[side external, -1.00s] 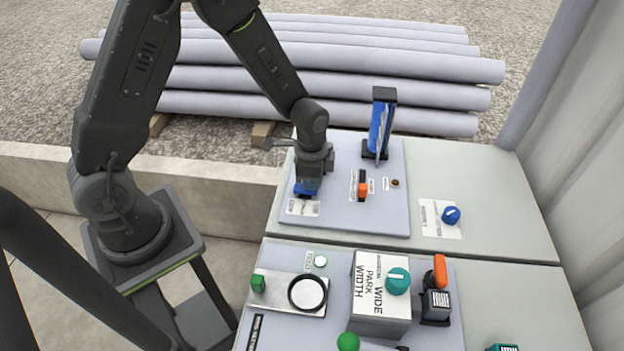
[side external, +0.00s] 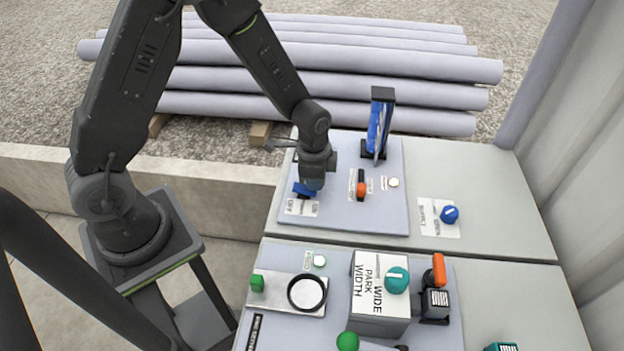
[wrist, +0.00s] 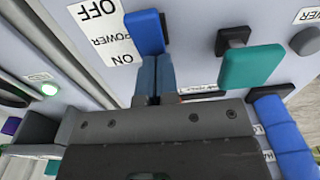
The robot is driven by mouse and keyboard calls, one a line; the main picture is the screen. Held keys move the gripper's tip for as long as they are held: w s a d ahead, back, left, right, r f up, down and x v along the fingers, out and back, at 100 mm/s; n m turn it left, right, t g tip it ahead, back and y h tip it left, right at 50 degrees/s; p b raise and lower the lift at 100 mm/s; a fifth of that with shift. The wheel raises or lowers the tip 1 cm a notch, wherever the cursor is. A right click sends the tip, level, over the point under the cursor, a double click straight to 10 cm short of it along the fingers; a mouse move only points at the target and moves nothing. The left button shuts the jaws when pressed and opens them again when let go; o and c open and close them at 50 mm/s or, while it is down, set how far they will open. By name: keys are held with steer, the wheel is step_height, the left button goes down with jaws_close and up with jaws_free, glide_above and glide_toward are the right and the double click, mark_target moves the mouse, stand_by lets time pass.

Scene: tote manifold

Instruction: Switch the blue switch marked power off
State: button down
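The blue power switch (side external: 302,190) is a small blue lever on the grey panel near the left edge of the far table. In the wrist view the blue switch (wrist: 145,33) stands beside a white label (wrist: 105,32) reading OFF, POWER, ON, and it leans toward the OFF end. My gripper (side external: 313,184) is low over the panel, just right of the lever. In the wrist view my gripper's fingertips (wrist: 156,62) are together, with nothing seen between them, at the ON side of the lever. I cannot tell whether they touch it. The lever's base is partly hidden.
A blue knob (side external: 449,214) is farther right. The nearer panel holds a white box (side external: 378,300).

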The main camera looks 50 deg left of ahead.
steer(key=shift+s+a+f+g, duration=0.15)
steer(key=shift+s+a, duration=0.2)
steer(key=shift+s, duration=0.15)
steer(key=shift+s+a+f+g, duration=0.15)
steer(key=shift+s+a, duration=0.15)
steer(key=shift+s, duration=0.15)
step_height(320, 180, up, 15)
steer(key=shift+w, duration=0.4)
steer(key=shift+f, duration=0.1)
steer(key=shift+d, duration=0.35)
